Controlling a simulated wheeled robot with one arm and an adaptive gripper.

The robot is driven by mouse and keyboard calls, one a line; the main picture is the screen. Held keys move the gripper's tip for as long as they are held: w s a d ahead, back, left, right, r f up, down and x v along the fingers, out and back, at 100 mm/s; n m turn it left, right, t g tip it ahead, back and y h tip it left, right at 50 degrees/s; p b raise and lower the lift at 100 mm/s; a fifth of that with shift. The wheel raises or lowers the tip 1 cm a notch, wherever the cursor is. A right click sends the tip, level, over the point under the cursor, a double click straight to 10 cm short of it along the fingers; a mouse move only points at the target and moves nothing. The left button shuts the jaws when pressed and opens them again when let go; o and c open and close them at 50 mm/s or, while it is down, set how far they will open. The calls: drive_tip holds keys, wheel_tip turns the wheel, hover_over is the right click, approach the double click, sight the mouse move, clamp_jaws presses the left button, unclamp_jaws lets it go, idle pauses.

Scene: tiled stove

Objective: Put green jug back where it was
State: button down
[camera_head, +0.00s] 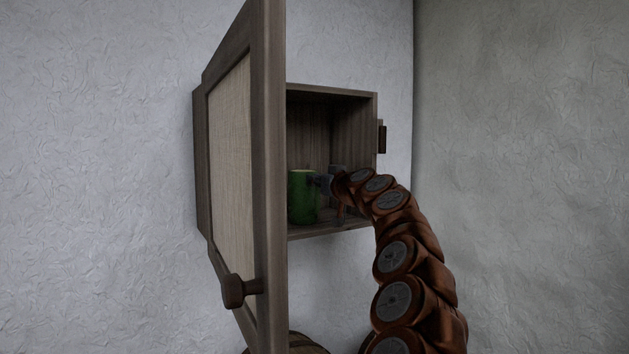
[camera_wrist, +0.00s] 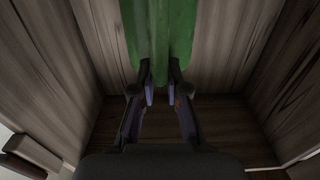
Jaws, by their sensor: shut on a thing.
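The green jug (camera_head: 302,196) is inside the open wall cabinet (camera_head: 333,92), low down near its floor, partly hidden behind the cabinet door's edge. My gripper (camera_head: 322,182) reaches in from the right and is shut on the jug's near side. In the wrist view the jug (camera_wrist: 161,40) stands between the two fingers (camera_wrist: 161,92), which close on its lower visible part. I cannot tell whether the jug's base touches the cabinet floor (camera_wrist: 150,128).
The cabinet door (camera_head: 230,150) stands wide open toward me on the left, with a round knob (camera_head: 238,290). A small dark catch (camera_head: 382,137) is on the cabinet's right side. Part of a wooden round object (camera_head: 305,343) shows at the bottom. A grey wall (camera_head: 520,150) is on the right.

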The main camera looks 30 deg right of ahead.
drive_tip(key=shift+f, duration=0.1)
drive_tip(key=c, duration=1.2)
unclamp_jaws()
drive_tip(key=s+b, duration=0.1)
drive_tip(key=s, duration=0.3)
drive_tip(key=s+b, duration=0.2)
drive_tip(key=s, duration=0.2)
drive_tip(key=s+b, duration=0.2)
drive_tip(key=s, duration=0.2)
drive_tip(key=shift+a, duration=0.3)
drive_tip(key=shift+a, duration=0.1)
